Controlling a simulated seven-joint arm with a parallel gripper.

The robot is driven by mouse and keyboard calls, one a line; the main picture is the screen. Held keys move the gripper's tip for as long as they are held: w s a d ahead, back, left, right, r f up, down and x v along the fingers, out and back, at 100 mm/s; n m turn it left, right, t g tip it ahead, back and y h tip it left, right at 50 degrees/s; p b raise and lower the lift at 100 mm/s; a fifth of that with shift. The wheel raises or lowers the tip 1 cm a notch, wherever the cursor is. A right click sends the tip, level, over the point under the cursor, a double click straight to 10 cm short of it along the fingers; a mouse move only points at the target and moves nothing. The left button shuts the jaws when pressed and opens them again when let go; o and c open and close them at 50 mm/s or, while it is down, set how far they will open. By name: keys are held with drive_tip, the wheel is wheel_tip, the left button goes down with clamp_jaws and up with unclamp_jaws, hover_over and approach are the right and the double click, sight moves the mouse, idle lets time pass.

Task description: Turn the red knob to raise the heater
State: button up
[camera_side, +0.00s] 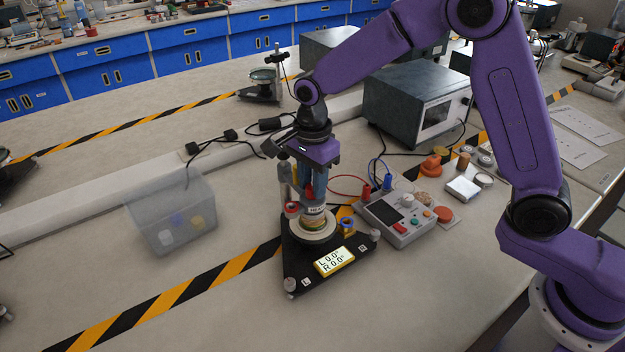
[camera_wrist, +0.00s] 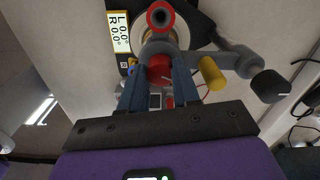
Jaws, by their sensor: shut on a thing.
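The red knob (camera_wrist: 158,70) sits between my two blue-grey fingers in the wrist view. In the side view a little of its red (camera_side: 309,191) shows between the fingers. My gripper (camera_wrist: 162,64) is shut on it; from the side my gripper (camera_side: 310,188) points down over the black stand (camera_side: 298,262). The yellow display (camera_side: 334,261) on the stand reads L 0.0°, R 0.0°.
A yellow cylinder (camera_wrist: 211,73) is close right of my fingers. A control box (camera_side: 396,213) with cables stands to the right, a clear bin (camera_side: 172,220) to the left.

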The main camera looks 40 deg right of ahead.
drive_tip(key=shift+n, duration=2.2)
drive_tip(key=o, duration=1.1)
drive_tip(key=shift+c, duration=0.2)
wheel_tip(320, 180, up, 18)
drive_tip(key=shift+f, duration=0.25)
drive_tip(key=shift+s, duration=0.1)
drive_tip(key=s+d+f+n, duration=0.3)
drive_tip(key=s+d+n, duration=0.2)
drive_tip(key=s+n, duration=0.3)
drive_tip(key=s+d+f+n, duration=0.4)
drive_tip(key=s+n, duration=0.4)
drive_tip(key=s, duration=0.4)
drive_tip(key=s+d+f+n, duration=0.4)
drive_tip(key=s+n, duration=0.4)
drive_tip(key=s, duration=0.2)
drive_tip(key=shift+s+d+f, duration=0.25)
drive_tip(key=shift+d, duration=0.65)
